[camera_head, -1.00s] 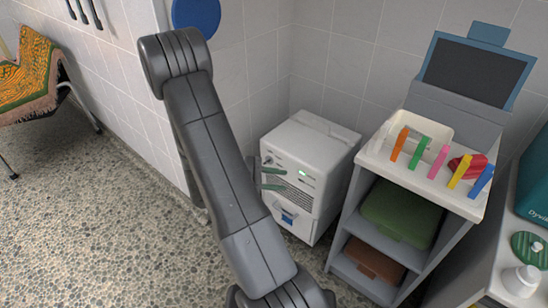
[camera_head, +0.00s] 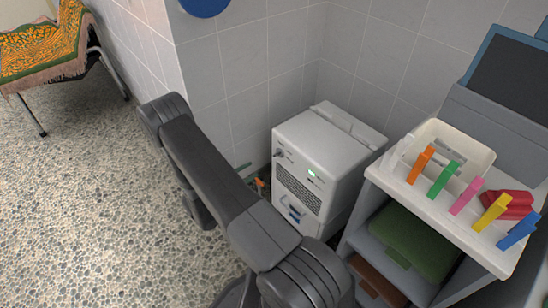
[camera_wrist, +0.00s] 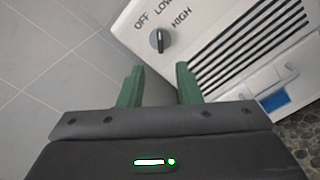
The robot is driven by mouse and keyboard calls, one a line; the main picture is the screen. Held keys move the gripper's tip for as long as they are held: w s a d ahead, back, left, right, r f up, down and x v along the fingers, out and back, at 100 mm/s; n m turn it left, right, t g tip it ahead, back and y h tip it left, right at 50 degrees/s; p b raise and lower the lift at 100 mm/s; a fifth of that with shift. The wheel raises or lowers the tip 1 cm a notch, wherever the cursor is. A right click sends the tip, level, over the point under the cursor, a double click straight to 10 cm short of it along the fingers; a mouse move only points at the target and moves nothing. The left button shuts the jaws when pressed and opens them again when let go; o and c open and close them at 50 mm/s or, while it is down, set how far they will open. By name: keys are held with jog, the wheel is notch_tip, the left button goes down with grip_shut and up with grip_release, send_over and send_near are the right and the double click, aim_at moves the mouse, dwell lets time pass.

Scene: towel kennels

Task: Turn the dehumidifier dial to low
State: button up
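The white dehumidifier (camera_head: 325,140) stands against the tiled wall in the head view. Its small dark dial (camera_head: 279,153) is on the upper left of its front. In the wrist view the dial (camera_wrist: 160,40) sits below the printed words OFF, LOW and HIGH; its light mark looks roughly upright, toward LOW, but is too small to be sure. My gripper (camera_wrist: 159,85) is open and empty, its two green fingers apart, with the dial beyond the tips and not between them. In the head view my gripper (camera_head: 252,176) is left of the dehumidifier, partly hidden by my arm.
A grey cart (camera_head: 455,222) with coloured clips, a white bin (camera_head: 445,150) and folded towels stands close right of the dehumidifier. Tiled walls are behind and left. Speckled floor (camera_head: 90,210) is free at left, and a blanket-covered seat (camera_head: 45,45) is at the far left.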

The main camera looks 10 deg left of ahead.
aim_at(275, 156)
jog(key=b+x, duration=0.1)
jog(key=x, duration=1)
jog(key=shift+w+d+b, duration=0.15)
jog(key=shift+b, duration=0.15)
grip_shut()
